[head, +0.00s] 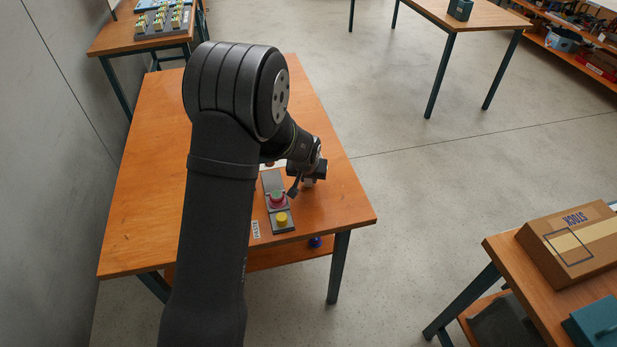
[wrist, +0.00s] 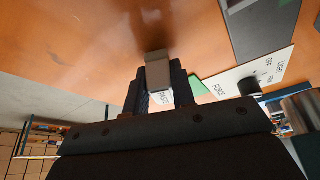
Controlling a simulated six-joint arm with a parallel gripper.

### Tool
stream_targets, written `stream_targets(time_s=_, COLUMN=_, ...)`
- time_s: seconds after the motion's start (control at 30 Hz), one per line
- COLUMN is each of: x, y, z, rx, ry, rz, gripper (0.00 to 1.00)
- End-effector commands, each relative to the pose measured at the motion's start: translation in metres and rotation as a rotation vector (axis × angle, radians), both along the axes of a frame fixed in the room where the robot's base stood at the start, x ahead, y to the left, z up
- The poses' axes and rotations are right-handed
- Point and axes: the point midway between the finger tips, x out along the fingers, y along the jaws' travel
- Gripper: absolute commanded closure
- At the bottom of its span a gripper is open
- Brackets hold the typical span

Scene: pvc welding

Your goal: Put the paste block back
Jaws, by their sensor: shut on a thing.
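A white label with dark lettering (wrist: 162,98) shows between the fingers, partly hidden. In the head view my gripper (head: 308,181) is low over the table's right side, and I cannot make out the block there. A white PASTE label (head: 256,229) lies near the table's front edge.
A grey button box (head: 283,222) with pink-green and yellow buttons stands close to my gripper. In the wrist view a white lettered panel (wrist: 240,83) with a black knob (wrist: 249,86) is at the right. The tabletop (head: 140,215) is clear at left.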

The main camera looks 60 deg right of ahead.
Motion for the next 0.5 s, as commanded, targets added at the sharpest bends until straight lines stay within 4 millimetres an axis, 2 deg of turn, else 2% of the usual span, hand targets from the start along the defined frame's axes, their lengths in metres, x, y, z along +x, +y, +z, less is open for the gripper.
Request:
stream_targets(time_s=0.37, x=-0.0001, y=-0.0003, z=-0.0042, rx=-0.001, ry=0.0, rz=0.0, gripper=0.95)
stream_targets(time_s=0.4, x=0.0, y=-0.0004, z=-0.0035, rx=-0.002, ry=-0.001, rz=0.0, gripper=0.69)
stream_targets(time_s=0.47, x=-0.0001, y=-0.0004, z=-0.0034, rx=-0.002, ry=-0.001, rz=0.0, gripper=0.57)
stream_targets(time_s=0.5, x=-0.0001, y=-0.0004, z=-0.0034, rx=-0.002, ry=-0.001, rz=0.0, gripper=0.55)
